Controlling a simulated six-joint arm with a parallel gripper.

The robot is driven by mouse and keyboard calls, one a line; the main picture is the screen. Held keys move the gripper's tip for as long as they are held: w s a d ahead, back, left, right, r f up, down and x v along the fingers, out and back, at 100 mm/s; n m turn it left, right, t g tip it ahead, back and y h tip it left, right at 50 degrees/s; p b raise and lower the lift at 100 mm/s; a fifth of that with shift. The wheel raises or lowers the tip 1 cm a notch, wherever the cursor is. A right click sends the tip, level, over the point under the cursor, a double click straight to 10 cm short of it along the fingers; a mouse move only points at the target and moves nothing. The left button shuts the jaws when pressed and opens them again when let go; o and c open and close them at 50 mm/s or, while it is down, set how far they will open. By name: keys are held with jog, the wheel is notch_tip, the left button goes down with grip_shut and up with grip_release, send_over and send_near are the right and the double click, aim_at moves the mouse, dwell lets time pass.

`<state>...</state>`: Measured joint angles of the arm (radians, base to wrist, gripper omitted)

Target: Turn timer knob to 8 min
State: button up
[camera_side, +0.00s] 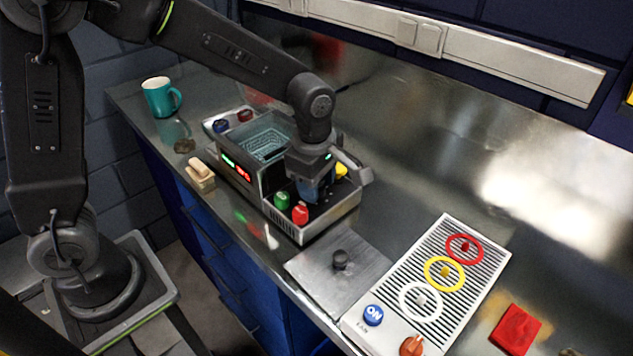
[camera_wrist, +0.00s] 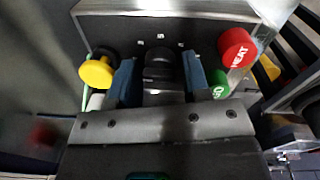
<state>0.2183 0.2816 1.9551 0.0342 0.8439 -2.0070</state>
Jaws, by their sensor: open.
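A black knob (camera_wrist: 160,62) sits on the machine's grey control panel (camera_wrist: 110,28), with small white marks around it that are too blurred to read. My gripper (camera_wrist: 158,80) is open, with one blue finger on each side of this knob; I cannot tell whether they touch it. No timer label is legible. In the side view my gripper (camera_side: 315,188) is low over the front of the machine (camera_side: 328,215) and hides the black knob. A red HEAT knob (camera_wrist: 237,48) and a green GO button (camera_wrist: 218,84) are right of the fingers, and a yellow knob (camera_wrist: 97,72) is left.
The machine's tank holds a wire basket (camera_side: 265,143), and its side has a lit display (camera_side: 236,169). A wooden-handled brush (camera_side: 200,176) and teal mug (camera_side: 161,97) stand nearby.

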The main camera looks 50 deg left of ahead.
jog(key=shift+f, duration=0.15)
jog(key=c, duration=0.6)
